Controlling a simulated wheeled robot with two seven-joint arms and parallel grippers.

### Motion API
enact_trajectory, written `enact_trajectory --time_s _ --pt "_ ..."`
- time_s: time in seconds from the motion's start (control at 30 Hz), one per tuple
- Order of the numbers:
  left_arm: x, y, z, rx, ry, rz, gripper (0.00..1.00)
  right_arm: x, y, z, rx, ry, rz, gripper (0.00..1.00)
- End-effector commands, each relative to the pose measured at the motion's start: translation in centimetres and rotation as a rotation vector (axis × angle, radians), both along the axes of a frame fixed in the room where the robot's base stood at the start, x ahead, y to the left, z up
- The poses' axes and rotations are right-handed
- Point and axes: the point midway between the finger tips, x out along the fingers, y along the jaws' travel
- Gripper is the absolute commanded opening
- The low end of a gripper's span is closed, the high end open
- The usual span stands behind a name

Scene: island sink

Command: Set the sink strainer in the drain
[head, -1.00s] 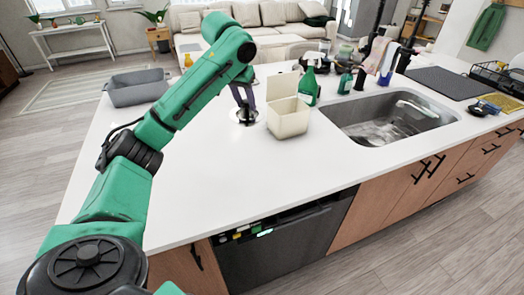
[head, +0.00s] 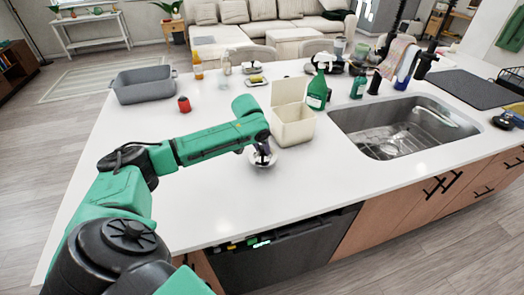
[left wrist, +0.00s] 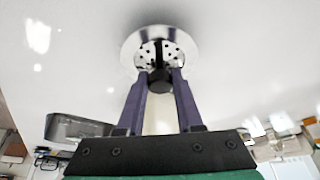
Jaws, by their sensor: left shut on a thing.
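The sink strainer (head: 258,161) is a shiny round metal cup with holes and a dark knob. It also shows in the left wrist view (left wrist: 150,42). My left gripper (head: 264,149) is shut on its knob; both purple fingertips press the knob's sides in the wrist view (left wrist: 159,76). The strainer is over the white countertop, left of the sink; I cannot tell how far above it. The sink (head: 375,150) is a steel basin to the right. My right gripper is out of view.
An open cream box (head: 293,128) stands right beside the gripper, between it and the sink. A green spray bottle (head: 317,92) and green bottle (head: 358,84) stand behind. The front countertop (head: 270,205) is clear.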

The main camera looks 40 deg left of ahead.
Motion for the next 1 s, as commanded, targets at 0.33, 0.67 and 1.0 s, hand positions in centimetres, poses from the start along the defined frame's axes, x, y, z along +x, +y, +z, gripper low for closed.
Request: enact_trajectory --time_s 0.33,0.67,1.0 --pt "0.0 0.0 -2.3 -0.001 0.0 0.0 0.0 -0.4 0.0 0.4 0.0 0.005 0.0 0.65" --pt "0.0 0.0 -2.5 0.0 0.001 0.0 0.65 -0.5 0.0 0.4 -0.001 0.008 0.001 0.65" --pt "-0.8 -0.1 -0.3 0.001 -0.003 0.0 0.65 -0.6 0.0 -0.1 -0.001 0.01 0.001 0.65"
